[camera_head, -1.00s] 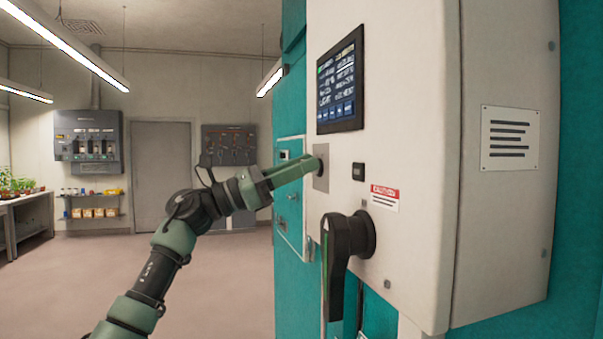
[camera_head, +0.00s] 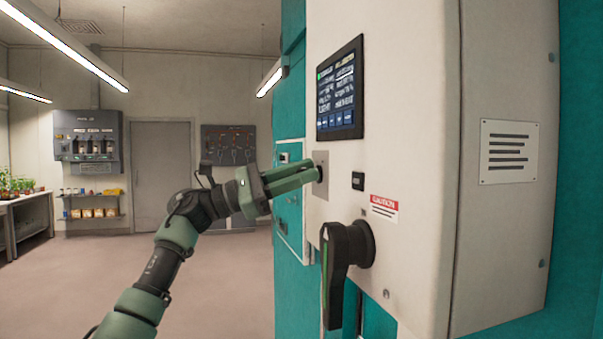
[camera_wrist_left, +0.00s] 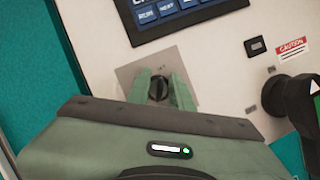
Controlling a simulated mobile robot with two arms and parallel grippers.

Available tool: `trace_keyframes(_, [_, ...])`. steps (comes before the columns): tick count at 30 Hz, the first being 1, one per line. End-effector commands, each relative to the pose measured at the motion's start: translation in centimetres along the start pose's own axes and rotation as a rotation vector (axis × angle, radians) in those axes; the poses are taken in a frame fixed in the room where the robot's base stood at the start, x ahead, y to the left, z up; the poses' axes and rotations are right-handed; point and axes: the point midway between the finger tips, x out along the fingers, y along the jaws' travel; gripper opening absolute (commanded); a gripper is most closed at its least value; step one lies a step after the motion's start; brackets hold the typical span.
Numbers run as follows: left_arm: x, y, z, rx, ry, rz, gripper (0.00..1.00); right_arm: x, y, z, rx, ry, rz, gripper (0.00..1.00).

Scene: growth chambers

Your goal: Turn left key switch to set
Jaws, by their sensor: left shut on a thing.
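The key switch (camera_wrist_left: 158,88) is a small dark round knob on a grey metal plate (camera_wrist_left: 188,60), below the screen of the white control box (camera_head: 400,120). In the head view the plate (camera_head: 320,180) shows partly behind the fingers. My left gripper (camera_head: 318,174) reaches it from the left with green fingers. In the left wrist view the gripper (camera_wrist_left: 160,88) has one finger on each side of the knob, shut on it. The wrist looks rolled relative to the box. The switch's markings cannot be read. My right gripper is not in view.
A large black handle (camera_head: 340,265) sticks out of the box below the switch. A screen (camera_head: 340,90) is above it, and a small black button (camera_head: 358,181) and caution label (camera_head: 384,208) are to the right. The floor (camera_head: 220,285) at left is clear.

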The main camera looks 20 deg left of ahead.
Motion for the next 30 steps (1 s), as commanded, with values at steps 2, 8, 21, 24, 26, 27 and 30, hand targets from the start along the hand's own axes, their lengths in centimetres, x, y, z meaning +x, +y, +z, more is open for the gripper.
trace_keyframes(2, [0.0, 0.0, 0.0, 0.001, 0.0, 0.0, 0.0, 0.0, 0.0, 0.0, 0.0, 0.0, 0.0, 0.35])
trace_keyframes(8, [0.0, 0.0, 0.0, 0.0, 0.0, 0.0, 0.28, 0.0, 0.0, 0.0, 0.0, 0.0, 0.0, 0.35])
trace_keyframes(21, [-3.3, -0.1, -0.3, 0.0, 0.001, 0.003, 0.28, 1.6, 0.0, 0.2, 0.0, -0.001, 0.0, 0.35])
trace_keyframes(24, [-5.0, -0.1, -0.3, 0.001, 0.002, 0.002, 0.28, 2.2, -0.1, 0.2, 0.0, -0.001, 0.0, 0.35])
trace_keyframes(26, [-6.0, -0.1, -0.3, 0.001, 0.001, 0.002, 0.28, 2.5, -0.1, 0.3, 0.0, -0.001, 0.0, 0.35])
trace_keyframes(27, [-6.4, -0.1, -0.3, 0.0, 0.001, 0.001, 0.28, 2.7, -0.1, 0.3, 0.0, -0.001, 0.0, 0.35])
trace_keyframes(30, [-7.4, 0.0, -0.2, 0.0, 0.001, 0.001, 0.28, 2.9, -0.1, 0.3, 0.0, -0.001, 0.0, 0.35])
